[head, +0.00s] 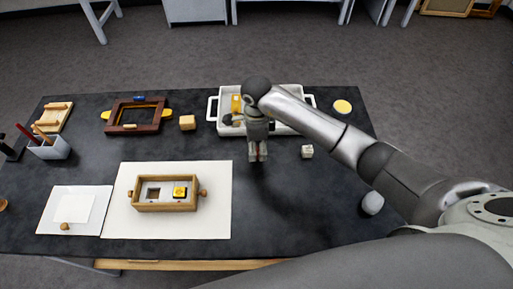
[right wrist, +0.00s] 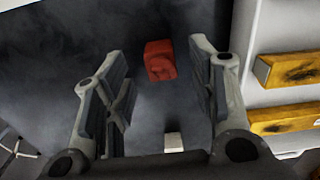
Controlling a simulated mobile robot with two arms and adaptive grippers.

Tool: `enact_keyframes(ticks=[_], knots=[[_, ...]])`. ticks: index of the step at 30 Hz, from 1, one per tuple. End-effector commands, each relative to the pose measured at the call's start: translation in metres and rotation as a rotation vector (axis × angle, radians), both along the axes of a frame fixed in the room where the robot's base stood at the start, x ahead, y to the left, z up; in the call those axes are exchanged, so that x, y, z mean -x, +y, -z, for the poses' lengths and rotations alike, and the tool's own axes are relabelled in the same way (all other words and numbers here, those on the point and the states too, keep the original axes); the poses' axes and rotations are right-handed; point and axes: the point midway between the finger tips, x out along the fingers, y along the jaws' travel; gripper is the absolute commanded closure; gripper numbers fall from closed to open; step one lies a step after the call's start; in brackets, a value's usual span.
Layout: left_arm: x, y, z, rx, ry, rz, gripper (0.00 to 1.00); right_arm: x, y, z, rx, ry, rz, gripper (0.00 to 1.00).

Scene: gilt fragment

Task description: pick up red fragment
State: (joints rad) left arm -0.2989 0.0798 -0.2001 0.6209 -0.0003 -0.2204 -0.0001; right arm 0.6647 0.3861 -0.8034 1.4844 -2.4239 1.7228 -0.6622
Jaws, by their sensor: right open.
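The red fragment (right wrist: 160,60) is a small red block on the dark tabletop in the right wrist view. It lies beyond and between the tips of my right gripper's fingers, with a gap on each side. I do not see it in the head view, where my right gripper may hide it. My right gripper (head: 258,156) points down over the table just in front of the white tray. Its fingers are apart, with nothing between them. My left gripper is not in view.
The white tray (head: 212,112) holds yellow pieces. A pale cube (head: 307,151) lies to the right of the gripper. A wooden block (head: 187,122) and dark frame (head: 108,124) lie behind. The front right tabletop is mostly clear.

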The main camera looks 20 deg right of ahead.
Motion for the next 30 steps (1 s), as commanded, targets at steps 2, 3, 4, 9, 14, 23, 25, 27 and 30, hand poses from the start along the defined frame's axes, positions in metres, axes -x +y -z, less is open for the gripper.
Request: enact_keyframes(ticks=[2,3,4,9,14,23,25,27,30], knots=[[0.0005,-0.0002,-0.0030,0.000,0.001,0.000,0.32,0.0004,-0.0001,0.0055,0.000,0.002,0.000,0.48],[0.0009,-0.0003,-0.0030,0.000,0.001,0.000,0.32,0.0003,-0.0003,0.0074,0.000,0.001,0.000,0.48],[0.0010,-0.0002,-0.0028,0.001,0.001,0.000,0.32,0.0001,-0.0004,0.0082,0.000,0.000,0.000,0.48],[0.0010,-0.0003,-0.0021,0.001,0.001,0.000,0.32,-0.0002,-0.0005,0.0087,0.000,-0.001,0.000,0.48],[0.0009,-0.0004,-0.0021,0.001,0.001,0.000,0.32,-0.0002,-0.0005,0.0084,0.000,-0.001,0.000,0.66],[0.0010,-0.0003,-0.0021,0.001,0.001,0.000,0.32,-0.0002,-0.0005,0.0082,0.000,-0.001,0.000,0.92],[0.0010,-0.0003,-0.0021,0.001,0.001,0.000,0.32,-0.0003,-0.0005,0.0082,0.000,-0.001,0.000,0.92],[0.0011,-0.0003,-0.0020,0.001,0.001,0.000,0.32,-0.0003,-0.0005,0.0081,0.000,-0.001,0.000,0.92],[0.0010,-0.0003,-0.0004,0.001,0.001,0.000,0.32,-0.0006,-0.0005,0.0069,0.000,-0.002,-0.001,0.92]])
